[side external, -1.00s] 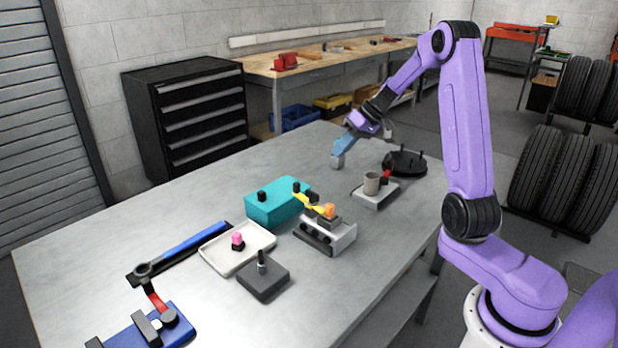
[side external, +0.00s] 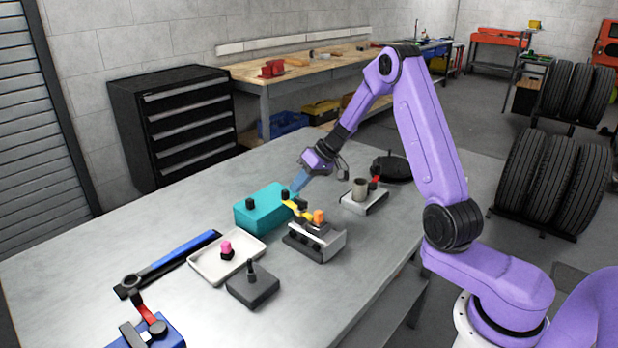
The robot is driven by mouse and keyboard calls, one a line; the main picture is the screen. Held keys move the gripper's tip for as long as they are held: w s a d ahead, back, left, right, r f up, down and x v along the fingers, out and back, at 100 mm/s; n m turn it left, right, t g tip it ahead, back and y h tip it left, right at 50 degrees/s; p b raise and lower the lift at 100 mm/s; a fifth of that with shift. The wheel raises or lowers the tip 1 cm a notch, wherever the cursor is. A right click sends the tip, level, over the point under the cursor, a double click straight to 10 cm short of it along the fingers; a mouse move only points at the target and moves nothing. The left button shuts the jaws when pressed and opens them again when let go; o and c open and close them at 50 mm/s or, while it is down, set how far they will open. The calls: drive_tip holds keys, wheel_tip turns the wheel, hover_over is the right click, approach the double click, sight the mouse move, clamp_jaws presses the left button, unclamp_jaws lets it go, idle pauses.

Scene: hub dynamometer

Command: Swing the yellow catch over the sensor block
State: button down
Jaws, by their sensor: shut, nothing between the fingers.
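The yellow catch (side external: 297,211) is a short bar with a black knob (side external: 285,195) at its far left end. It sits on a grey metal fixture (side external: 326,246) and its knob end points toward the teal box. A small orange piece (side external: 319,216) stands on a dark block at the catch's right end. Which of these is the sensor block I cannot tell. My gripper (side external: 293,189) has blue fingers, is shut and empty, and points down beside the black knob. Whether the fingertips touch the knob is too small to tell.
The teal box (side external: 264,216) is close to the left of the catch. A white tray (side external: 206,275) with a pink piece and a dark grey block (side external: 252,290) are nearer the front. A grey base (side external: 366,205) with a cup stands to the right. The left back tabletop is clear.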

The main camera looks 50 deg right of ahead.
drive_tip(key=shift+a, duration=0.45)
drive_tip(key=shift+w, duration=0.1)
